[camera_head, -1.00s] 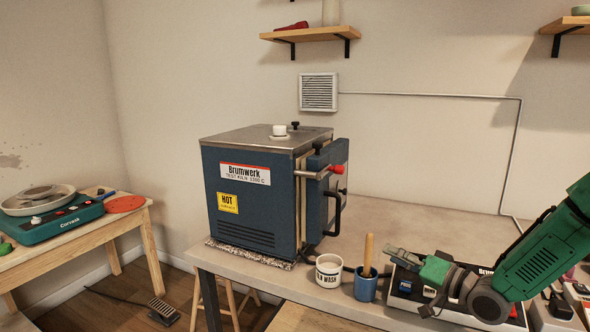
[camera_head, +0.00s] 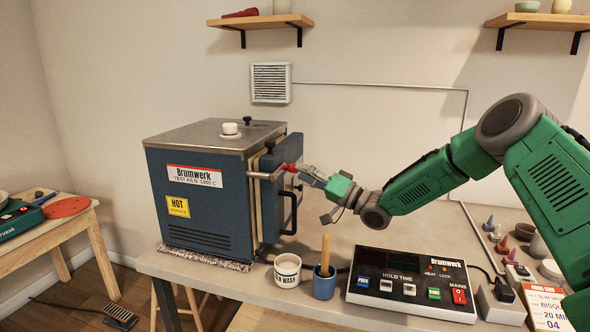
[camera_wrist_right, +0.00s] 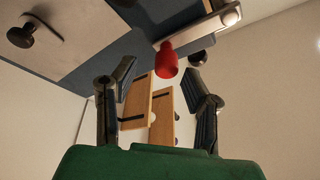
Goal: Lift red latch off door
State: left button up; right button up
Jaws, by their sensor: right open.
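The red latch knob (camera_head: 291,168) sits at the end of a metal latch bar (camera_head: 264,175) on the side of the blue kiln (camera_head: 205,200). The kiln door (camera_head: 283,190) stands at the right of the body, with a black handle (camera_head: 291,212). My right gripper (camera_head: 306,188) is open, with its fingers close to the red knob. In the right wrist view the red knob (camera_wrist_right: 166,60) lies between and just beyond the two spread fingers (camera_wrist_right: 160,98). I cannot tell whether a finger touches it. My left gripper is not in view.
On the bench below my right arm stand a white wash cup (camera_head: 287,270), a blue cup (camera_head: 324,284) with a wooden handle in it, and a controller box (camera_head: 412,282). Wall shelves (camera_head: 260,20) hang above. The space above the bench back is free.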

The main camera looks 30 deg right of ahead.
jog(key=shift+x, duration=0.95)
jog(key=shift+w+a+r, duration=0.15)
jog(key=shift+w+a, duration=0.15)
jog(key=shift+a, duration=0.05)
jog(key=shift+a+r, duration=0.1)
jog(key=shift+a, duration=0.05)
grip_shut()
